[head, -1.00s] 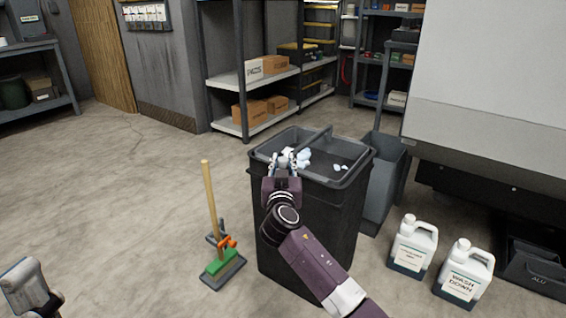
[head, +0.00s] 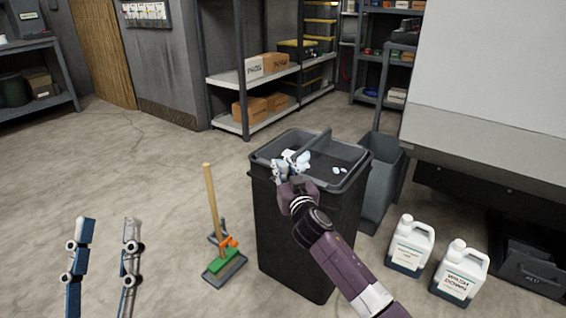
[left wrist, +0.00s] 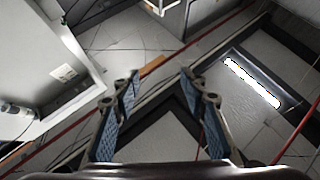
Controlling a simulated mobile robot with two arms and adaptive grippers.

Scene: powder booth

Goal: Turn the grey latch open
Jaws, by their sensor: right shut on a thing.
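I cannot make out a grey latch for certain. A dark grey piece (head: 216,238) sits beside an orange part (head: 229,243) on a green block (head: 222,261), on the grey base of a wooden pole (head: 210,200). My left gripper (head: 105,222) is open and empty, its fingers pointing up, left of this base; in the left wrist view the spread fingers (left wrist: 160,80) hold nothing. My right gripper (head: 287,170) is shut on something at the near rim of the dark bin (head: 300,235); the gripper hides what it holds.
White crumpled bits (head: 298,158) show in the bin's top. A grey bin (head: 380,185) stands behind it. Two white jugs (head: 411,245) (head: 461,270) stand to the right by the large light cabinet (head: 490,75). Floor between my left gripper and the pole base is clear.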

